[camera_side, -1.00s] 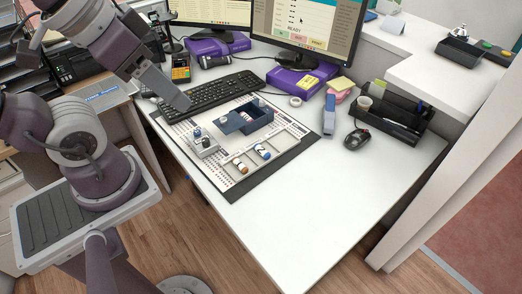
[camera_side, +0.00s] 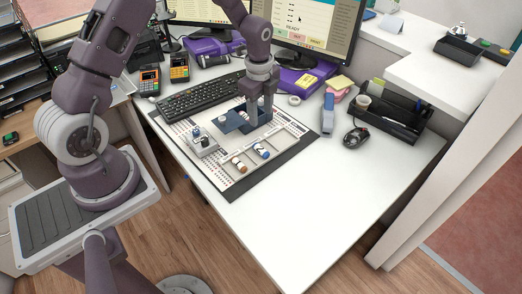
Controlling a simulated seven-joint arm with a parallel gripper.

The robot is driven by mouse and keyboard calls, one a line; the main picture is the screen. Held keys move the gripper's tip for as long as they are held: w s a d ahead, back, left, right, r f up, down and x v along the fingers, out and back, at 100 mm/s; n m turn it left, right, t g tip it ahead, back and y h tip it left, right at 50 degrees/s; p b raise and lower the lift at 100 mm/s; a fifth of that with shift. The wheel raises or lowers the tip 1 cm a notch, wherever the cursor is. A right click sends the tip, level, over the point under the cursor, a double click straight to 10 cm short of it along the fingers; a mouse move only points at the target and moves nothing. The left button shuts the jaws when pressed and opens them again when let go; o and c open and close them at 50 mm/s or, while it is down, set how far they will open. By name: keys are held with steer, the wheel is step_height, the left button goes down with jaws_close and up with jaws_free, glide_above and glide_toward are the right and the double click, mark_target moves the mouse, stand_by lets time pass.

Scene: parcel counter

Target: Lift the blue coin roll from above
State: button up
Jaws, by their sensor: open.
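The blue coin roll (camera_side: 262,151) lies in the light tray (camera_side: 246,172) on the dark mat, with white showing at its ends. A brown-orange coin roll (camera_side: 239,165) lies in the same tray to its left. My gripper (camera_side: 260,120) points down over the dark blue box (camera_side: 232,122), behind the blue roll. It is open. The fingertips are small here, and I cannot tell whether they touch the box. The blue roll is in plain view and apart from the gripper.
A grey stamp-like device (camera_side: 204,145) stands left of the rolls. The keyboard (camera_side: 200,97) is behind the mat (camera_side: 290,155). A stapler (camera_side: 328,115), a mouse (camera_side: 355,137) and a black organizer (camera_side: 392,115) are to the right. The front of the desk is clear.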

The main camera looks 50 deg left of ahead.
steer(key=m, duration=0.2)
glide_above(261, 148)
steer(key=a, duration=0.1)
steer(key=shift+g, duration=0.4)
step_height(261, 148, down, 8)
steer(key=f, duration=0.4)
steer(key=d+f, duration=0.1)
steer(key=f, duration=0.1)
steer(key=shift+f, duration=0.2)
steer(key=shift+r, duration=0.1)
jaws_close()
